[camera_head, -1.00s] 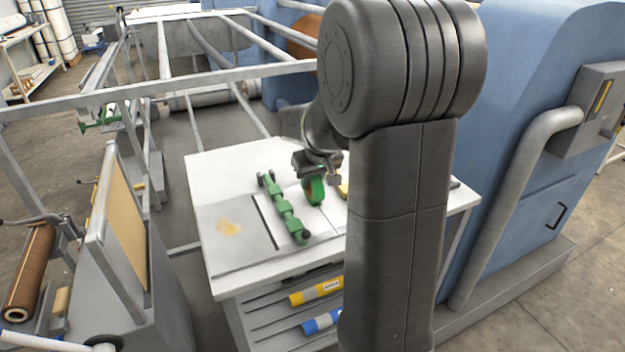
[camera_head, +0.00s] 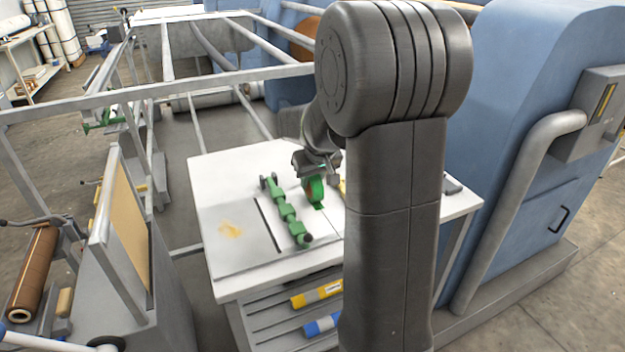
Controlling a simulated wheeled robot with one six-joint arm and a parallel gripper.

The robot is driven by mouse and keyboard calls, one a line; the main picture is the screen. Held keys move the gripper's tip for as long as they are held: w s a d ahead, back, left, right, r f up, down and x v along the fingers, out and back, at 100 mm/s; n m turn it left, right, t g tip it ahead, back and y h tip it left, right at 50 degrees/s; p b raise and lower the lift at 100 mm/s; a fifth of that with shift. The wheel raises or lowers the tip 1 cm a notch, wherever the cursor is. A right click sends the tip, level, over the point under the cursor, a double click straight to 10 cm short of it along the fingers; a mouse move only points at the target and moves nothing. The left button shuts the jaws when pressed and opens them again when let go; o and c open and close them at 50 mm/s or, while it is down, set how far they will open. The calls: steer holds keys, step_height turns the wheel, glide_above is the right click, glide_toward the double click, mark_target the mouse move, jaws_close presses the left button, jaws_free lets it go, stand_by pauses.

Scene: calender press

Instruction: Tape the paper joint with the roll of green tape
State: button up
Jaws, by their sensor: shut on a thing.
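My gripper (camera_head: 316,172) is over the white table (camera_head: 232,166), right of the green clamp bar, and is shut on the roll of green tape (camera_head: 314,190). The roll stands on edge, with its lower rim at or very near the white paper. A small green patch (camera_head: 318,206) shows on the paper just under the roll. The green clamp bar (camera_head: 285,212), with dark knobs at its ends, lies slantwise across the paper. A dark slot runs beside the bar. My arm hides the right part of the paper, and I cannot make out the joint line clearly.
A yellow object beside the roll is partly hidden by my arm. Yellow (camera_head: 316,293) and blue (camera_head: 322,325) rolls lie on the shelf below. A blue machine housing (camera_head: 530,130) stands at right, a grey frame with a tan panel (camera_head: 126,220) at left. Metal rails cross behind the table.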

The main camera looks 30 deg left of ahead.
steer(key=shift+w+a, duration=0.15)
steer(key=shift+a, duration=0.05)
stand_by(0.4)
steer(key=shift+w+a, duration=0.35)
steer(key=shift+a, duration=0.1)
steer(key=shift+w+a+p, duration=0.1)
steer(key=shift+w+p, duration=0.05)
steer(key=shift+p, duration=0.15)
steer(key=shift+w+a, duration=0.2)
steer(key=shift+a, duration=0.05)
steer(key=shift+w+a, duration=0.1)
steer(key=shift+w+a, duration=0.25)
steer(key=shift+a, duration=0.1)
steer(key=shift+w+a+p, duration=0.1)
steer(key=shift+p, duration=0.2)
stand_by(0.3)
steer(key=shift+w+a+f, duration=0.1)
steer(key=shift+w+a, duration=0.15)
steer(key=shift+a, duration=0.05)
